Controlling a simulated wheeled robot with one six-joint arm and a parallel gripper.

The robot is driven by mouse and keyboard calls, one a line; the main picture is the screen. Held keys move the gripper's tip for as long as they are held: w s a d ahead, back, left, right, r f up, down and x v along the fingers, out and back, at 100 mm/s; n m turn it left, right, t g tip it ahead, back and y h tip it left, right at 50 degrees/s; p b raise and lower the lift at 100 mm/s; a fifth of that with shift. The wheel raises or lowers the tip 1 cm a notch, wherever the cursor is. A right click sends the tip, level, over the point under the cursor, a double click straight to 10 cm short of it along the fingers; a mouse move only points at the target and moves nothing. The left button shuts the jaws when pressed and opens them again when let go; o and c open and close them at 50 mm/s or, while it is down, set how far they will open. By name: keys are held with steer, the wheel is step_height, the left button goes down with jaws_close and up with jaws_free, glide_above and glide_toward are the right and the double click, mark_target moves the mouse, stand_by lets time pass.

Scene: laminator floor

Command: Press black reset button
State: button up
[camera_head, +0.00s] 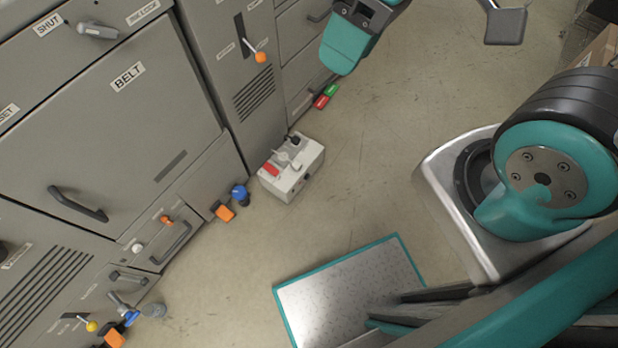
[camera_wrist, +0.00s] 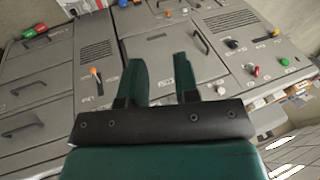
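My gripper (camera_wrist: 160,66) is open in the wrist view, its two dark green fingers apart with nothing between them. They point toward the grey machine front and appear short of it. A round black control (camera_wrist: 232,44) shows on the machine panel to the right of the fingers. I cannot read its label, so I cannot tell whether it is the reset button. In the head view, a label ending in "SET" (camera_head: 8,112) is cut off at the left edge, and no button shows beside it. A dark round part (camera_head: 2,248) is also cut by that edge.
A grey box (camera_head: 290,172) with red and black controls stands on the floor by the machine. The BELT door (camera_head: 110,125) has a black handle. An orange-tipped lever (camera_head: 260,57) sticks out. Green (camera_wrist: 284,61) and red (camera_wrist: 255,70) buttons lie near the black control.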

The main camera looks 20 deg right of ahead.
jaws_close()
stand_by(1.3)
